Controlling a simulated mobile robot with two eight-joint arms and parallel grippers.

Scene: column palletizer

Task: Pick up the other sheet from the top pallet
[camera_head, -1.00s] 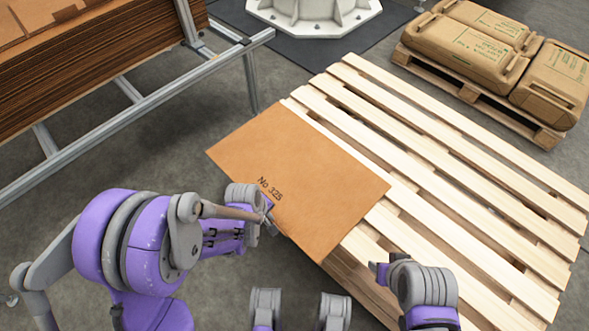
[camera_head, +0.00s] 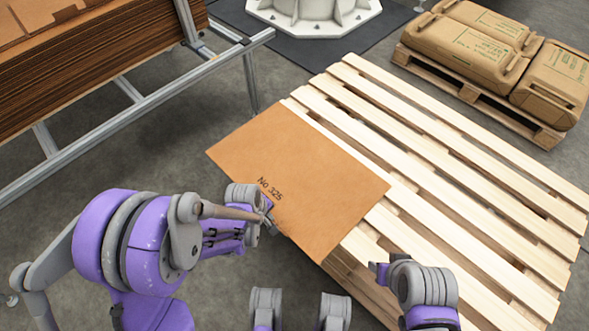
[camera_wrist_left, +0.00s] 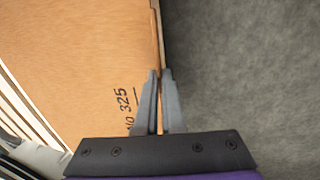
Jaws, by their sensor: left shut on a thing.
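A brown cardboard sheet (camera_head: 300,180), printed "No 325", lies over the left end of the light wooden slatted pallet (camera_head: 455,185). My left gripper (camera_head: 268,218) is at the sheet's near left edge, beside the printing. In the left wrist view, the fingers (camera_wrist_left: 160,100) of my left gripper are shut on the edge of the sheet (camera_wrist_left: 85,60), one finger on each side. My right gripper (camera_head: 380,272) is low in the head view beside the pallet's near edge; its fingers are mostly hidden, so its opening cannot be told.
A stack of brown cardboard (camera_head: 90,60) sits on a metal frame (camera_head: 140,105) at upper left. Brown sacks (camera_head: 470,50) lie on a smaller pallet (camera_head: 480,98) at upper right. A white round base (camera_head: 315,15) stands at the back. Grey floor (camera_head: 200,145) is clear between frame and pallet.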

